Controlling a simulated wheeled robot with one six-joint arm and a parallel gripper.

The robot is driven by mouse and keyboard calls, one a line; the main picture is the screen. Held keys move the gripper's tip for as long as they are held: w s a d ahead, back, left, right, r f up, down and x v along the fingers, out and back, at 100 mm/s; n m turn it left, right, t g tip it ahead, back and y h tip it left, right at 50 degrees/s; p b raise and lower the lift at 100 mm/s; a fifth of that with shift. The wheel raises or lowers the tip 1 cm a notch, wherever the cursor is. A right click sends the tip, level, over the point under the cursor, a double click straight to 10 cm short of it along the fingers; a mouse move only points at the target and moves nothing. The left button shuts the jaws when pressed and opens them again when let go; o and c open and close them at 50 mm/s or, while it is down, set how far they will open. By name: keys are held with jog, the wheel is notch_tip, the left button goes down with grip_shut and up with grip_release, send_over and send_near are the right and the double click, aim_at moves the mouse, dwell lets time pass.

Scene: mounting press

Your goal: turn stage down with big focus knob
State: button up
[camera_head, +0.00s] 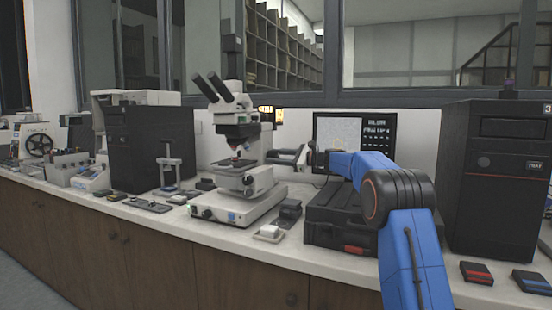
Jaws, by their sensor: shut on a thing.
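The white and dark microscope (242,150) stands on the counter left of my arm, with two black eyepieces at the upper left. Its stage (236,163) is the dark plate below the objectives. A round dark knob (249,181) shows low on the near side of its body. My gripper (276,157) reaches in from the right, roughly level, with its fingertips against the right side of the microscope's arm. It is shut on the big focus knob there, which the fingers mostly hide. The exact grip is too small to make out.
A black case (335,222) with a red latch lies under my blue arm. A small screen (345,130) stands behind it. A black computer tower (497,180) is at the right, another dark box (150,145) left of the microscope.

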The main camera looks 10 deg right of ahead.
jog(key=n, duration=0.7)
jog(key=shift+s+f, duration=0.1)
jog(key=n, duration=0.4)
jog(key=shift+a, duration=0.1)
jog(key=n, duration=0.4)
jog(key=shift+f+h, duration=0.15)
jog(key=shift+h, duration=0.15)
jog(key=n, duration=0.4)
jog(key=shift+f, duration=0.1)
jog(key=n, duration=0.7)
jog(key=shift+f+n, duration=0.1)
jog(key=shift+n, duration=2.1)
